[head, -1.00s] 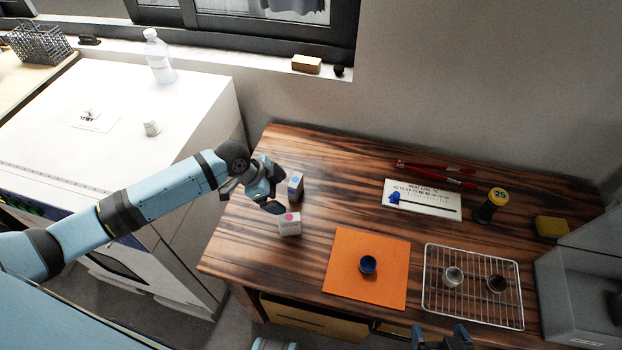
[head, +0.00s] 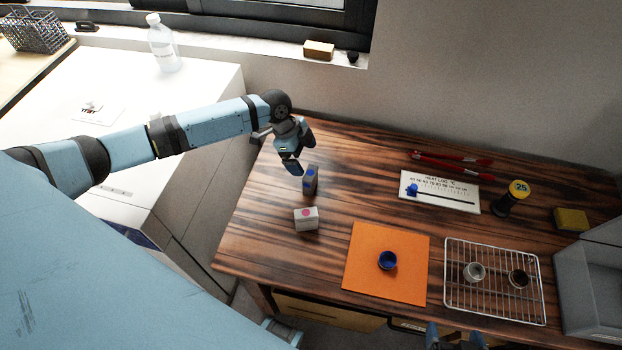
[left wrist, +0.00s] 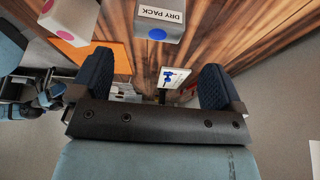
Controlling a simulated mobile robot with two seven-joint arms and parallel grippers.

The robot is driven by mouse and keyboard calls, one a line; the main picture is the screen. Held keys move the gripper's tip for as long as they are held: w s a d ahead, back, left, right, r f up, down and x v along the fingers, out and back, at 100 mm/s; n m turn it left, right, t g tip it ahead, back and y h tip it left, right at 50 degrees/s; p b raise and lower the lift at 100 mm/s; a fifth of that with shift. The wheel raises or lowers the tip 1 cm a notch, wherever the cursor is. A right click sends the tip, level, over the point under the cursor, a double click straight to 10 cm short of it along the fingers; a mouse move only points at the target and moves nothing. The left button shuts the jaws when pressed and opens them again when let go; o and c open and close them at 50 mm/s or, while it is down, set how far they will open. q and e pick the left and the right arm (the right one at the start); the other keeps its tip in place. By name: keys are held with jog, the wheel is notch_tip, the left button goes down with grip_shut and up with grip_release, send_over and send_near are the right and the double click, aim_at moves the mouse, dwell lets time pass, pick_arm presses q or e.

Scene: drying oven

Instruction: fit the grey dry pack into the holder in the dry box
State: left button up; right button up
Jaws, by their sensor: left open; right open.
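The grey dry pack (head: 310,181) with a blue dot stands on the left part of the wooden table. Its "DRY PACK" label and blue dot show at the top of the left wrist view (left wrist: 160,18). My left gripper (head: 299,155) is open and empty, just beyond the pack in the head view. In the left wrist view its spread fingers (left wrist: 156,78) have nothing between them, and the pack lies beyond them. My right gripper (head: 456,334) is open, partly cut off at the bottom edge. A grey box (head: 588,295) stands at the far right; no holder is visible in it.
A whitish box with a pink dot (head: 306,219) stands close in front of the pack. An orange mat (head: 362,280) with a blue cup (head: 387,260), a wire rack (head: 496,311) with two cups, and a heat log card (head: 440,192) lie to the right.

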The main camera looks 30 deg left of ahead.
aim_at(310, 172)
pick_arm(q)
jog(key=x, duration=0.3)
jog(key=p+x, duration=0.1)
jog(key=x, duration=0.3)
jog(key=shift+s+a+f, duration=0.15)
jog(key=shift+s+f, duration=0.05)
jog(key=shift+f, duration=0.05)
jog(key=c, duration=1)
